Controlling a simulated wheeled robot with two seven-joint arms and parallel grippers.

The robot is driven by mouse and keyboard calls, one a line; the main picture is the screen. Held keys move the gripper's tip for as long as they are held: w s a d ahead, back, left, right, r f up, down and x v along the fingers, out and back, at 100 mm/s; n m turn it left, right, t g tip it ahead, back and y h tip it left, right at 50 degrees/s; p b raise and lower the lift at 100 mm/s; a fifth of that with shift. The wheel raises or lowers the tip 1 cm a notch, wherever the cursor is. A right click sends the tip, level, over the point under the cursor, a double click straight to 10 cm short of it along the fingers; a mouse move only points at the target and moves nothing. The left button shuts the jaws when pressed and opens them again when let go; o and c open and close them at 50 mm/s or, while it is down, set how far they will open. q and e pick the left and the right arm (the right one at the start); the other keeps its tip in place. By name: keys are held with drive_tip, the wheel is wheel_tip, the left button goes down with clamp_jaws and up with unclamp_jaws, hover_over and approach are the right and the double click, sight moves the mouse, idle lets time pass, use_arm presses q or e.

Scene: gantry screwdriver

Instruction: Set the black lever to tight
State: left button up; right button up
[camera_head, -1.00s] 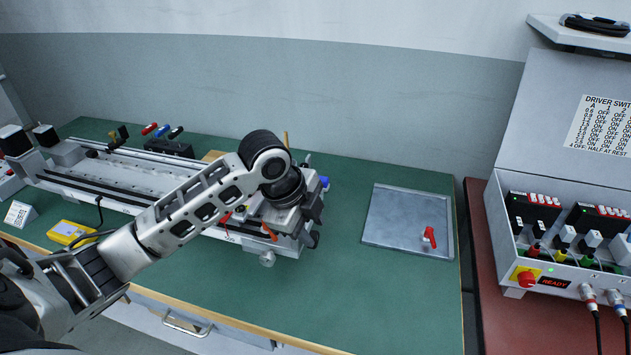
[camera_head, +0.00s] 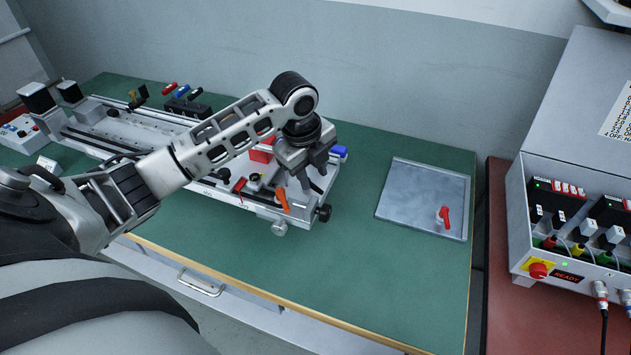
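My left arm reaches in from the left. Its gripper (camera_head: 310,182) points down over the right end of the long grey gantry rail (camera_head: 140,135). Its dark fingers look apart with nothing seen between them, though they blend with the dark parts behind. An orange lever (camera_head: 283,200), a red lever (camera_head: 239,185) and a small black-topped knob (camera_head: 256,177) sit on the near side of this end, left of the gripper. A black-handled piece (camera_head: 196,92) stands at the back beside a red and a blue one. I cannot tell which black part is the lever. My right gripper is out of view.
A grey metal plate with a red handle (camera_head: 444,216) lies on the green table (camera_head: 350,270) to the right. A grey control box (camera_head: 570,150) stands on a red surface at far right. A black round knob (camera_head: 323,212) projects at the rail's front. The table's front middle is clear.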

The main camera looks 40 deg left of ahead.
sight(317, 188)
use_arm(q)
drive_tip(key=shift+w+d+f, duration=0.1)
drive_tip(key=shift+w+f, duration=0.1)
drive_tip(key=shift+f, duration=0.8)
drive_tip(key=shift+w+f, duration=0.15)
drive_tip(key=shift+f, duration=0.8)
clamp_jaws()
